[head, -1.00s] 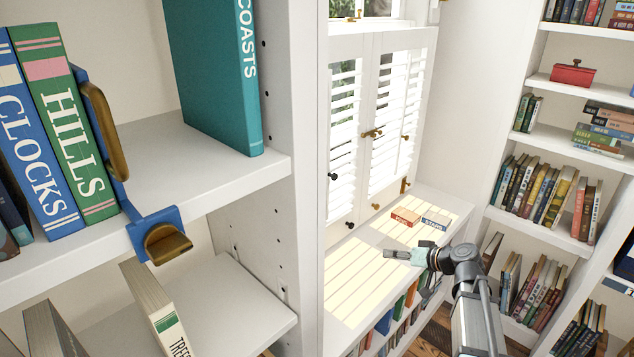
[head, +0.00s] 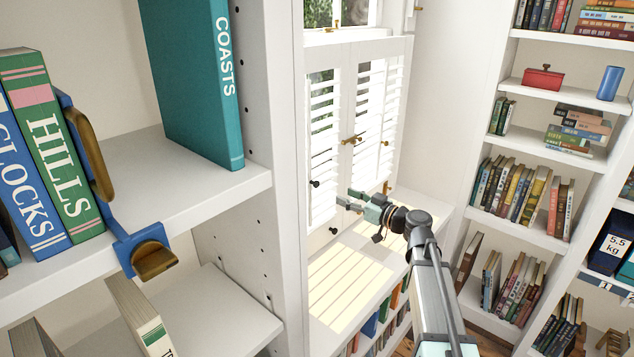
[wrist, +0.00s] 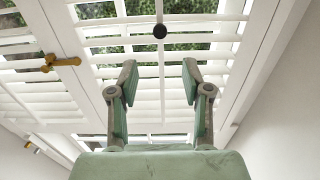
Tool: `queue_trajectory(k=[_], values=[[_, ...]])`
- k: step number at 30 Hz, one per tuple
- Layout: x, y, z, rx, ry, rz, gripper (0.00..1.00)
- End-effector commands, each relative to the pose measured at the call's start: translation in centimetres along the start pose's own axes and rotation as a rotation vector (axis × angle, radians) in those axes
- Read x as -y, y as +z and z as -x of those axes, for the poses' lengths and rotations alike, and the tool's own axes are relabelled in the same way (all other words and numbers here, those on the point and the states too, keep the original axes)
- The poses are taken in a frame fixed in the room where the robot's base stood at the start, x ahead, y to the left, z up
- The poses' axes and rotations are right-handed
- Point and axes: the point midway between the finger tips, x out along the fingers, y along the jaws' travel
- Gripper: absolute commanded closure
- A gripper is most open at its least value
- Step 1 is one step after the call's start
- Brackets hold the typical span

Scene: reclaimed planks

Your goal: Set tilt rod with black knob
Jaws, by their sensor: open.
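White louvred shutters (head: 322,120) stand over the window. A black knob (head: 315,183) shows on the left panel in the head view. In the wrist view a black knob (wrist: 160,31) sits on a thin vertical tilt rod (wrist: 161,85), in front of slats with greenery between them. I cannot tell if both views show the same knob. My gripper (head: 348,199) is in front of the shutters, above the sill. In the wrist view my gripper (wrist: 160,68) is open and empty; its fingertips lie either side of the rod's line, below the knob in the picture.
A brass catch (wrist: 60,62) joins the panels' inner edges. A second dark knob (head: 333,230) is low on the left. The sunlit sill (head: 345,285) looks clear at the front. A shelf upright (head: 280,120) stands left; bookshelves (head: 520,225) stand right.

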Motion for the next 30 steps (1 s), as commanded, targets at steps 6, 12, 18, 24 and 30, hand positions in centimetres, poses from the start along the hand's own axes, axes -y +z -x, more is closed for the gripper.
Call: queue_trajectory(k=[6,12,18,24,30], values=[[-0.1,-0.4,-4.7,0.000,-0.002,-0.002,0.51],[-0.2,-0.3,-8.5,0.001,-0.002,-0.002,0.51],[-0.1,-0.2,-11.2,0.000,-0.001,-0.001,0.51],[0.0,0.0,-12.3,0.000,0.000,-0.002,0.51],[0.0,0.0,-12.4,0.000,0.000,-0.002,0.51]])
